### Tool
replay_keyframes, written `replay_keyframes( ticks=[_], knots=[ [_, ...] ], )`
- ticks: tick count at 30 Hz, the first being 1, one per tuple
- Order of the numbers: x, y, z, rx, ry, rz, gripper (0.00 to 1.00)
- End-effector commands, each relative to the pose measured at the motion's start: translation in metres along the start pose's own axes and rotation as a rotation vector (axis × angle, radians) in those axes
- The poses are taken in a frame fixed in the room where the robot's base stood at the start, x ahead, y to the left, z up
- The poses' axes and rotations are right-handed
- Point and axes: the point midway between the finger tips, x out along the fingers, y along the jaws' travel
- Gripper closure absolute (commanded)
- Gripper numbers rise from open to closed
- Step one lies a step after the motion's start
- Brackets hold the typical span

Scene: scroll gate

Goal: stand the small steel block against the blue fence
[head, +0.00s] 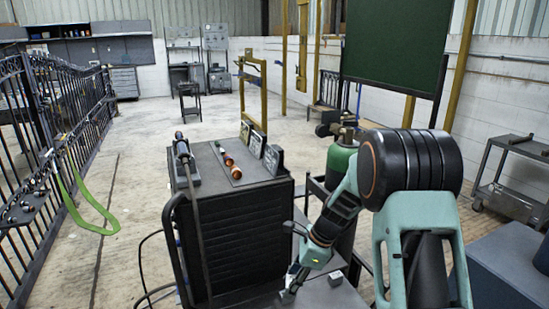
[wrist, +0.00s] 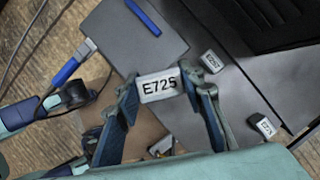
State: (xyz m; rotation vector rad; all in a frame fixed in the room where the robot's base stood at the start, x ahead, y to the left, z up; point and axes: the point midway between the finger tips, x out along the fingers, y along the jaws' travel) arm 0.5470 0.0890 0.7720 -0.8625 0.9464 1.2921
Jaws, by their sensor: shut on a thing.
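In the wrist view my gripper (wrist: 160,80) is shut on a small steel block (wrist: 157,90) with a light face marked E725. The block sits between the two fingertips and appears above the grey bench top. The blue fence (wrist: 143,17) is a short blue bar on a dark grey plate (wrist: 125,45), beyond the held block and apart from it. In the head view my gripper (head: 290,290) is low over the bench beside the dark cabinet; the held block is too small to make out there.
Two other small steel blocks, one near (wrist: 211,62) and one farther right (wrist: 264,126), lie on the bench. A blue-handled tool (wrist: 66,72) with a cable lies left of the plate. A black drawer cabinet (head: 245,235) stands left of my gripper, with a green cylinder (head: 340,160) behind.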

Motion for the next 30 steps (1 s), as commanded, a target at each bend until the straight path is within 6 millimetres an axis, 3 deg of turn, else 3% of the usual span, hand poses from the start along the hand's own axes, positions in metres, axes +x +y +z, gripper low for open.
replay_keyframes(
  ticks=[8,17,30],
  knots=[
    [-0.028,0.015,0.002,-0.436,0.001,0.178,1.0],
    [-0.066,0.033,-0.009,-0.872,0.003,0.359,1.0],
    [-0.138,0.059,-0.034,-1.438,0.004,0.594,1.0]
  ],
)
